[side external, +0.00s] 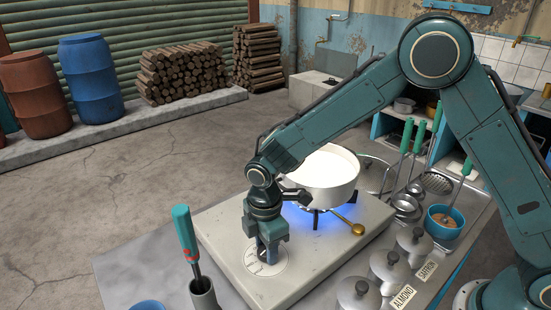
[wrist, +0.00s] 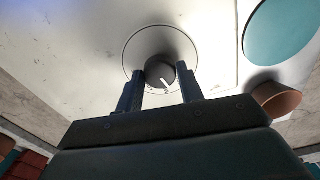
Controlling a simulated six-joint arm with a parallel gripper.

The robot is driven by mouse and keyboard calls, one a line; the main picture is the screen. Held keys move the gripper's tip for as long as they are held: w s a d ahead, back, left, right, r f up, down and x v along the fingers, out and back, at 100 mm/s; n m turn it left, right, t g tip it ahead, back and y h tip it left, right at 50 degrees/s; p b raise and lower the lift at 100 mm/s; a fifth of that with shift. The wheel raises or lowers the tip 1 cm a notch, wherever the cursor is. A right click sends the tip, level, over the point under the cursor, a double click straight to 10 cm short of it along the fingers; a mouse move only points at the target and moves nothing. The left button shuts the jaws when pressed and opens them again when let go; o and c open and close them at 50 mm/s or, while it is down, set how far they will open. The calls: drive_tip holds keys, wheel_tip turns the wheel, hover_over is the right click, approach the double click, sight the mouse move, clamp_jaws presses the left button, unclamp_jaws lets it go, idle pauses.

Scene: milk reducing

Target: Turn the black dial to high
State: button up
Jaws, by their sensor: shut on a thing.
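The black dial (wrist: 158,73) sits on a pale round plate on the stove top, seen in the wrist view. Its white pointer line points toward the bottom of that view, slightly right. My gripper (wrist: 160,86) has one finger on each side of the dial and is shut on it. In the side view my gripper (side external: 268,246) points straight down over the round plate (side external: 260,268), and its fingers hide most of the dial. The stove (side external: 225,225) has a blue flame (side external: 316,211) under a white pot (side external: 325,176).
Lidded jars (side external: 388,266) stand at the front right. A brass knob (side external: 357,229) sticks out beside the pot. Ladles and a blue bowl (side external: 445,222) lie further right.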

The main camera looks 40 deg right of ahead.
drive_tip(key=shift+r+n, duration=0.1)
drive_tip(key=shift+n, duration=1.6)
drive_tip(key=o, duration=1)
drive_tip(key=shift+r, duration=0.1)
wheel_tip(320, 180, up, 14)
drive_tip(key=shift+f, duration=0.2)
